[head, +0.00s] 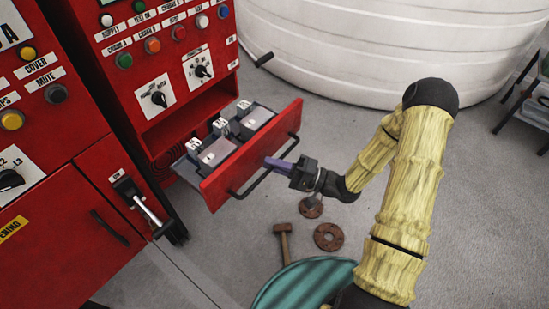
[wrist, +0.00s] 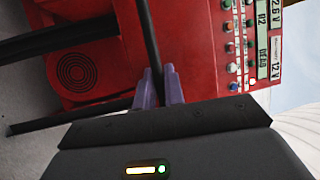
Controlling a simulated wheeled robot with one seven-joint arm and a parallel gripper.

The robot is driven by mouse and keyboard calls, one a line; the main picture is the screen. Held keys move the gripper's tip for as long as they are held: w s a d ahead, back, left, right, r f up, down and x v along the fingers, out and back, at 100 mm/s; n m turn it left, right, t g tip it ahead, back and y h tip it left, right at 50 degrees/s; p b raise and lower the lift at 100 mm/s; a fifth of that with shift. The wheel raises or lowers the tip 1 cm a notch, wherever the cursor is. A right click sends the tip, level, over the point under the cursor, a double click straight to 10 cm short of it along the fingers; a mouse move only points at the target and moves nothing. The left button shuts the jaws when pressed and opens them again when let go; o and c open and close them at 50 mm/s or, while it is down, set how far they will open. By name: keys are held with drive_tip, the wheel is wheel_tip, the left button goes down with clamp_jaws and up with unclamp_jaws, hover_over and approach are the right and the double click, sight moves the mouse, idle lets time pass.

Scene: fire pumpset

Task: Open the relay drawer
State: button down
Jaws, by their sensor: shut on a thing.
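The relay drawer (head: 252,160) is a red-fronted drawer standing well out from the red control cabinet (head: 150,95). Several pale relays (head: 218,150) show inside it. A black bar handle (head: 262,178) runs across its front. My gripper (head: 272,162) is at the handle, with its purple fingers pointing at the drawer front. In the wrist view the purple fingers (wrist: 159,88) are on either side of the dark handle bar (wrist: 150,45), shut on it. The exact contact is partly hidden by the fingers.
A second red cabinet (head: 60,180) with a latch stands at the left. A large white tank (head: 370,50) fills the back. A hammer (head: 284,240) and rusty flanges (head: 328,236) lie on the floor near a green round object (head: 300,283).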

drive_tip(key=shift+f, duration=0.1)
drive_tip(key=c, duration=1.5)
unclamp_jaws()
drive_tip(key=shift+d, duration=0.15)
drive_tip(key=v, duration=1.7)
drive_tip(key=shift+b, duration=0.3)
